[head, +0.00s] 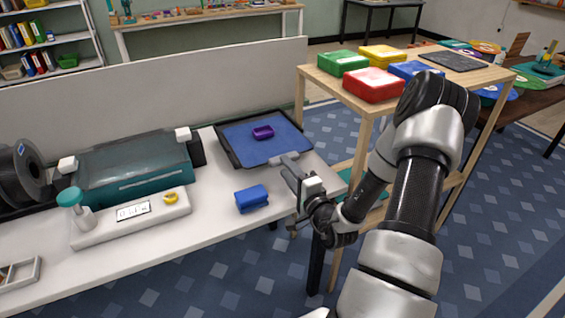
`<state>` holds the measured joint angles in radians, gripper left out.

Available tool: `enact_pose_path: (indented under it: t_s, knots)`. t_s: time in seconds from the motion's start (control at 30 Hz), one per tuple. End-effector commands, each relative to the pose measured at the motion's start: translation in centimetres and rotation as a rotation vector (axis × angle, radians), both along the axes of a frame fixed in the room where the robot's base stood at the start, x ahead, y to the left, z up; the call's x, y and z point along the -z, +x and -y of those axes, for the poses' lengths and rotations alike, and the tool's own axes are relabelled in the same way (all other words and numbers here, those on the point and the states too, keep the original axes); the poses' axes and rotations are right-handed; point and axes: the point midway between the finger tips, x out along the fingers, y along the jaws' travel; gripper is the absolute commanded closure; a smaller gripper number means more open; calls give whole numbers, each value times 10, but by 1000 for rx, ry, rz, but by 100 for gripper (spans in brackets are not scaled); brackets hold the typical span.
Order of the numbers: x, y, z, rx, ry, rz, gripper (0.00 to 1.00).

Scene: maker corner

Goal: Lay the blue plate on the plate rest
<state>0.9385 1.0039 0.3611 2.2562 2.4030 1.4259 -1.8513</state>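The blue plate (240,146) is a flat blue sheet lying in a dark, low-rimmed tray on the white bench. A small purple open dish sits on the plate. My gripper (288,165) is at the front right edge of the tray, beside a light grey tab there. Its fingers are small and partly overlap that tab, so I cannot tell whether they are closed on it. A flat dark grey slab (452,61) lies on the wooden stand at right; I cannot tell whether it is the plate rest.
A blue block (251,198) stands in front of the tray. A teal machine (128,171), a white scale (131,214) and a dark spool are at left. Green, yellow, red (373,84) and blue boxes crowd the wooden stand (403,107). Patterned floor separates bench and stand.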

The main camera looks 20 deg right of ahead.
Motion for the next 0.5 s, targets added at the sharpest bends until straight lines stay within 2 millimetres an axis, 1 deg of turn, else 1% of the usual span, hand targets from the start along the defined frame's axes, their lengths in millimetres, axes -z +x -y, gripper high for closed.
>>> enact_pose_path:
  t_s: [0.03, 0.2, 0.3, 0.4, 0.5]
  knots:
    - [0, -13, 1, 2, 0, -4, 66]
    - [-1, -48, 2, 2, 1, -3, 66]
    - [0, -64, 3, 2, 1, -2, 66]
    - [0, -74, 3, 2, 0, -1, 66]
    - [0, -79, 3, 0, 0, 0, 66]
